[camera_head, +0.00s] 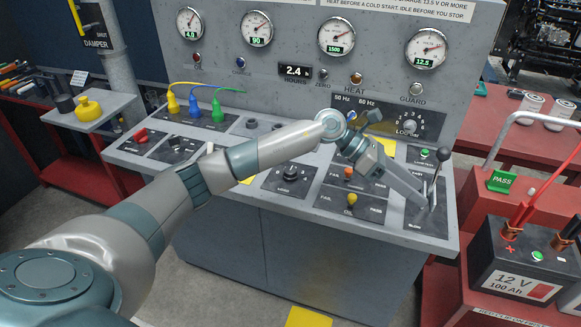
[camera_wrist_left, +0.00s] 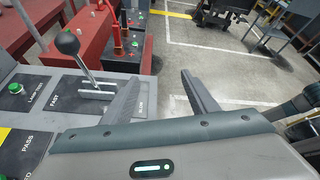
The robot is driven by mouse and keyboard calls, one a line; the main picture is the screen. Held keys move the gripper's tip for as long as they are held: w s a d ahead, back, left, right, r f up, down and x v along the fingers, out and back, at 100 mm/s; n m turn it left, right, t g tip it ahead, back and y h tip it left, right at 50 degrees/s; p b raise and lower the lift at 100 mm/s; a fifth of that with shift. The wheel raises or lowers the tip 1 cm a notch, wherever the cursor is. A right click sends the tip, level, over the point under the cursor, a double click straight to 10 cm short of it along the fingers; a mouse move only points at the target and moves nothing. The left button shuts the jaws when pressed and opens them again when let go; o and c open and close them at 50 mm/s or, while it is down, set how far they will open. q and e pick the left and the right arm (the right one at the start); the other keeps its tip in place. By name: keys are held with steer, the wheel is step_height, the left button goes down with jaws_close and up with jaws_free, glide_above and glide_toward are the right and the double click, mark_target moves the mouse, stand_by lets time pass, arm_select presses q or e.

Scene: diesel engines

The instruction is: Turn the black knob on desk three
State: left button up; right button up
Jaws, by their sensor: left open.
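The grey control desk (camera_head: 240,190) carries several black knobs. One black knob (camera_head: 291,174) sits on a dark plate at the middle of its sloped top. I cannot tell which is desk three's knob. My left gripper (camera_head: 428,196) is open and empty at the desk's right end, beside the black-ball lever (camera_head: 441,158). In the left wrist view the lever (camera_wrist_left: 68,42) stands left of my open fingers (camera_wrist_left: 160,78). My right gripper is not in view.
Gauges (camera_head: 336,36) line the upright panel. A battery (camera_head: 520,262) with red cables stands on a red stand at right. Red benches flank the desk on both sides. A yellow knobbed object (camera_head: 88,108) is at left. The wrist view shows open floor (camera_wrist_left: 215,60) beyond the fingers.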

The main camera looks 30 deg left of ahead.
arm_select(q)
steer(key=w+a+m+y, duration=0.1)
steer(key=w+a+y, duration=0.15)
steer(key=a, duration=0.55)
steer(key=w+a+m+y, duration=0.1)
steer(key=a+y, duration=0.3)
steer(key=a, duration=0.5)
step_height(320, 180, up, 6)
steer(key=n+g+y, duration=0.1)
steer(key=g+y, duration=0.1)
steer(key=y, duration=0.4)
glide_above(290, 170)
steer(key=shift+f, duration=0.2)
step_height(290, 170, down, 16)
steer(key=p, duration=0.5)
steer(key=shift+r+p, duration=0.1)
steer(key=shift+p, duration=0.3)
steer(key=shift+f, duration=0.7)
steer(key=c, duration=1)
steer(key=shift+c, duration=0.2)
